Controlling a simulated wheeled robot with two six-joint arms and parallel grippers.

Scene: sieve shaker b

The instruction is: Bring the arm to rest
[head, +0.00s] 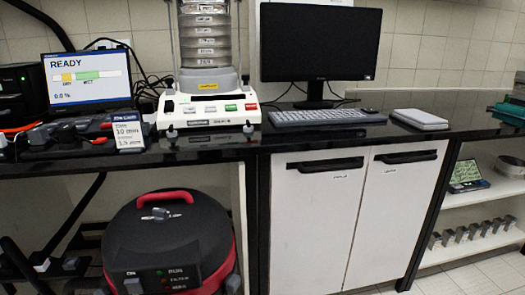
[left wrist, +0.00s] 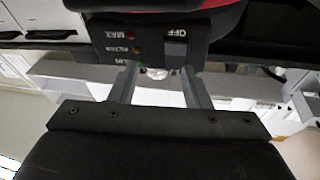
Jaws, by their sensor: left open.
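My left gripper (left wrist: 158,72) shows in the left wrist view. Its two grey fingers are apart, with nothing held between them. Just beyond the fingertips is the front panel of a black and red vacuum unit (left wrist: 150,40), seen upside down with OFF, MAX and FILTER labels. I cannot tell from this view whether the fingers touch it. In the head view the vacuum unit (head: 150,235) stands below the counter, with a red handle on top. I cannot make out the left gripper clearly there. My right gripper is in neither view.
The black counter (head: 250,150) carries a sieve shaker (head: 208,108), a monitor (head: 320,45), a keyboard (head: 327,117) and a screen reading READY (head: 88,80). White cabinet doors (head: 312,225) are shut. Shelves at right hold several small metal blocks (head: 473,232). Bare floor shows at lower right.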

